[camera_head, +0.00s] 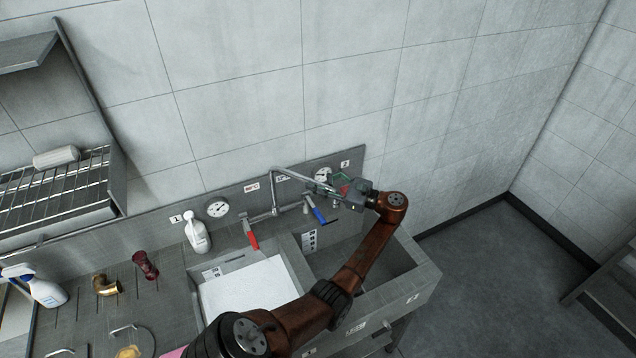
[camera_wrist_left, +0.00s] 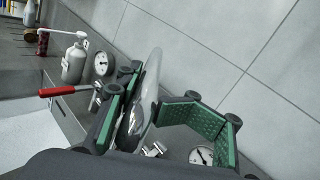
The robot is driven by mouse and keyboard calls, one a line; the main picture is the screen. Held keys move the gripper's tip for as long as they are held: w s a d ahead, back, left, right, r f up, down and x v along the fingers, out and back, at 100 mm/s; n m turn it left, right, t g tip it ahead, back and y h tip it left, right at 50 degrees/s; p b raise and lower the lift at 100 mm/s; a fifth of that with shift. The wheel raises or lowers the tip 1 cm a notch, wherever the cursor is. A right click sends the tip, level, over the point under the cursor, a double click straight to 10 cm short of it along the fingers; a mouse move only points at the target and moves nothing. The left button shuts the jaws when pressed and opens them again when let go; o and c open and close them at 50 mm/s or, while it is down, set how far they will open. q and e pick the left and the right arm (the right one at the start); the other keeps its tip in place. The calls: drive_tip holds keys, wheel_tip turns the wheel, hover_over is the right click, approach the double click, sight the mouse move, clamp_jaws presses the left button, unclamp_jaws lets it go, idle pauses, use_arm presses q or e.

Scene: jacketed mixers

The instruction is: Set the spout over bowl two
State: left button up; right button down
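The metal spout (camera_head: 301,178) rises from the mixer between the two sink bowls and reaches right toward my left gripper. Bowl two (camera_head: 398,266), grey and seemingly empty, is the right bowl, with a 2 on its front; my left arm partly hides it. My left gripper (camera_head: 345,186) is at the spout's outer end, near the back wall by bowl two. In the left wrist view the spout (camera_wrist_left: 151,85) passes between the spread green-padded fingers (camera_wrist_left: 168,122), closer to the left finger. The spout's exact outlet is hard to make out. My right gripper is not in view.
Bowl one (camera_head: 199,303) has a white surface inside. The mixer has a red lever (camera_head: 251,237) and a blue lever (camera_head: 319,215).

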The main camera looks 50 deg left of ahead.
use_arm(q)
drive_tip(key=shift+f, duration=0.2)
drive_tip(key=shift+d, duration=0.15)
drive_tip(key=v, duration=1.2)
drive_tip(key=x, duration=1.2)
drive_tip(key=shift+s, duration=0.15)
